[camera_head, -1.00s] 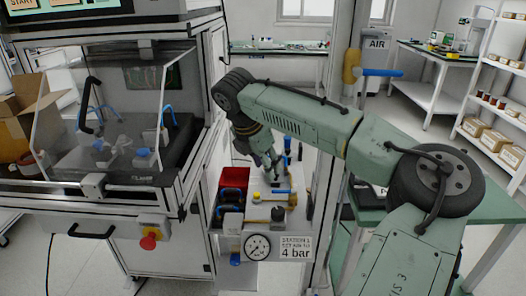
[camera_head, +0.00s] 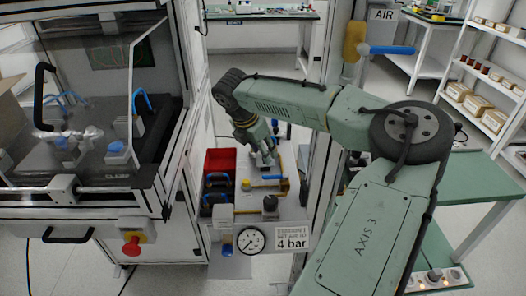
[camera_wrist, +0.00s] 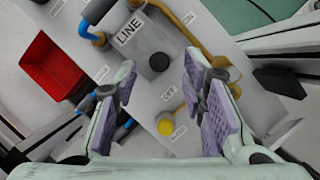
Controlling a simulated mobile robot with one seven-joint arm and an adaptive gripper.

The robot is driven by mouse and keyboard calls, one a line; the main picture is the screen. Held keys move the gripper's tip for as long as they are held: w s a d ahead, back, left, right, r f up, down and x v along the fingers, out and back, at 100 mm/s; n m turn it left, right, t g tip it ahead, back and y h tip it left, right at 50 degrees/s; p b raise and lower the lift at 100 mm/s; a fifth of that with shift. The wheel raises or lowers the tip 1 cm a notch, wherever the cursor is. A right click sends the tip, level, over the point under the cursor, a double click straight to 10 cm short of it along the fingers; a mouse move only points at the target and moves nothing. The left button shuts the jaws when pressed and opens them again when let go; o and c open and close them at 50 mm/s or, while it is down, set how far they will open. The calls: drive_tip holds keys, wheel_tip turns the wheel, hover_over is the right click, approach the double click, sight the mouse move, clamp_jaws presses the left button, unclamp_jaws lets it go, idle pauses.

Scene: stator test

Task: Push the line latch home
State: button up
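In the wrist view, a round black knob (camera_wrist: 159,62) stands beside the LINE label (camera_wrist: 131,31) on a pale panel. ON and OFF labels lie near it, and I cannot tell whether it is the line latch itself. My gripper (camera_wrist: 160,78) is open, its two purple-padded fingers on either side of the knob in the picture. Nothing shows between the pads, and the gap to the panel is hard to judge. In the head view, my gripper (camera_head: 262,152) points down over the back of the small bench (camera_head: 240,222), and its fingertips are hard to make out.
A red bin (camera_head: 220,161) stands left of my gripper. A yellow knob (camera_wrist: 166,127) sits close to the fingers. A gauge (camera_head: 251,240) and a dark knob (camera_head: 270,202) are at the bench's front.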

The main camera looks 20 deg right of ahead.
drive_tip(key=shift+x, duration=0.95)
drive_tip(key=shift+c, duration=0.2)
clamp_jaws()
